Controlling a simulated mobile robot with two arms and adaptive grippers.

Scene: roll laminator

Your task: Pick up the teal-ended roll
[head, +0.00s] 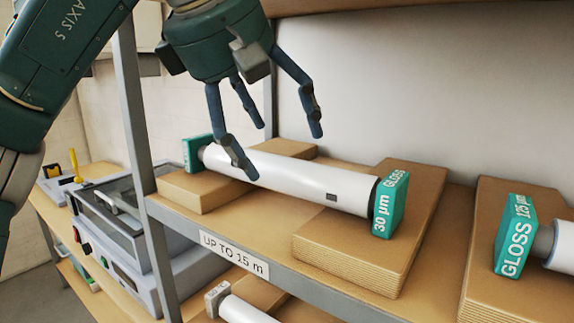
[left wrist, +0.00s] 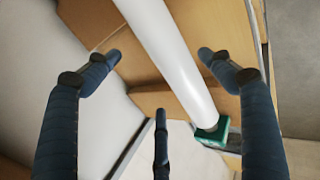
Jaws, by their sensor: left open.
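A long white roll (head: 290,180) with square teal ends lies across cardboard blocks on the shelf. Its near end cap (head: 390,206) reads "GLOSS 30 µm"; its far teal cap (head: 195,154) is at the left. My left gripper (head: 280,149) is open, fingers pointing down over the roll's far half. One fingertip overlaps the roll in the head view; contact cannot be told. In the left wrist view the white roll (left wrist: 165,45) runs between the spread fingers, with one teal cap (left wrist: 212,132) at lower right. My right gripper is not in view.
A second teal-ended roll (head: 516,236), marked "GLOSS 125 µm", lies at the right. A shelf post (head: 140,130) stands left of the roll. The shelf edge bears an "UP TO 15 m" label (head: 234,255). A grey machine (head: 120,240) sits at the left. Another roll (head: 240,308) is below.

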